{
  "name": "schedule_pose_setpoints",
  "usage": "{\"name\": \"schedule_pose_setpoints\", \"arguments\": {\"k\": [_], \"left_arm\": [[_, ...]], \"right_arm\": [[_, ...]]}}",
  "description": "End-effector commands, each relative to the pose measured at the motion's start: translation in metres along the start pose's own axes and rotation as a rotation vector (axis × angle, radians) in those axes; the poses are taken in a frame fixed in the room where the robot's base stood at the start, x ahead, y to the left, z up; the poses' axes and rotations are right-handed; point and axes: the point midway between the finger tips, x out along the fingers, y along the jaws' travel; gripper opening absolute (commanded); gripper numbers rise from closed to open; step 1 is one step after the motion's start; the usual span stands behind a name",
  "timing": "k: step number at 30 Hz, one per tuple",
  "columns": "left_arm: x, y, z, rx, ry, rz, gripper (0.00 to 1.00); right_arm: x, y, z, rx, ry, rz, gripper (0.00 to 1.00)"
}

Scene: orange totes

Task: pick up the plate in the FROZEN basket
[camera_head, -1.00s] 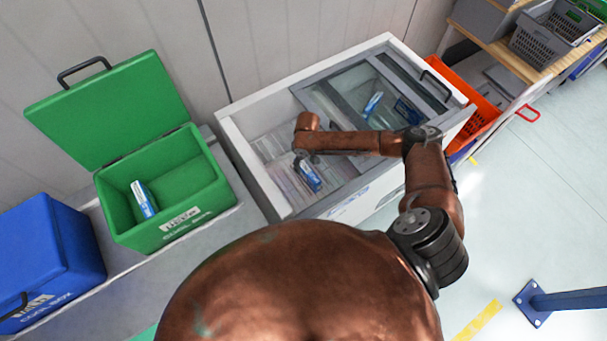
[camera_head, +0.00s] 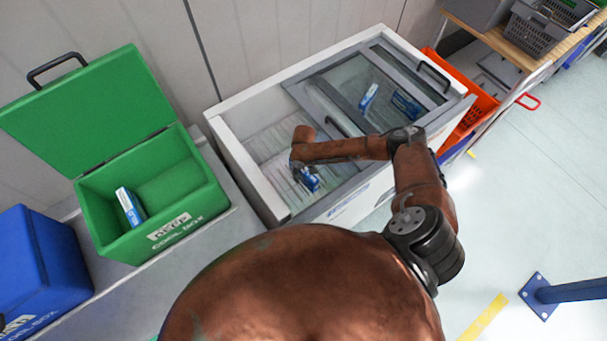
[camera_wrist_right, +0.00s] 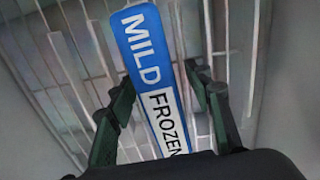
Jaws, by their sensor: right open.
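The plate (camera_head: 309,182) is a slim blue and white block in the open left part of the white chest freezer (camera_head: 225,150). In the right wrist view the plate (camera_wrist_right: 146,50) reads "MILD FROZEN" and lies over the basket's wire bars (camera_wrist_right: 85,60). My right gripper (camera_wrist_right: 160,88) is open, with one dark finger on each side of the plate's lower part. I cannot tell whether they touch it. In the head view my right gripper (camera_head: 300,172) is above the plate and partly hides it. My left gripper is not in view.
A grey-framed glass lid (camera_head: 345,75) covers the freezer's right part, with blue and white packs beneath it. An open green cool box (camera_head: 150,245) holding another pack (camera_head: 130,207) stands left, beside a blue box (camera_head: 35,270). An orange tote (camera_head: 470,100) is at the right.

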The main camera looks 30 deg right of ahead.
Motion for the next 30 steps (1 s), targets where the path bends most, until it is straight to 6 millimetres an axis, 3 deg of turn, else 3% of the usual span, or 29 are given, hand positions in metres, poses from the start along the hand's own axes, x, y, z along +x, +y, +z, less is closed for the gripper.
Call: {"name": "schedule_pose_setpoints", "arguments": {"k": [8,27,30], "left_arm": [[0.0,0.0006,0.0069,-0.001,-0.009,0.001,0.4],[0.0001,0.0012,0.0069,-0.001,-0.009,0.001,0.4],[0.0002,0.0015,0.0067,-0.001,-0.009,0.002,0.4]], "right_arm": [[0.0017,-0.0003,-0.001,-0.001,0.002,0.0,0.45],[0.0016,-0.0005,-0.001,-0.002,0.001,0.0,0.01],[0.0017,-0.0005,-0.0009,-0.001,0.001,0.0,0.0]]}}
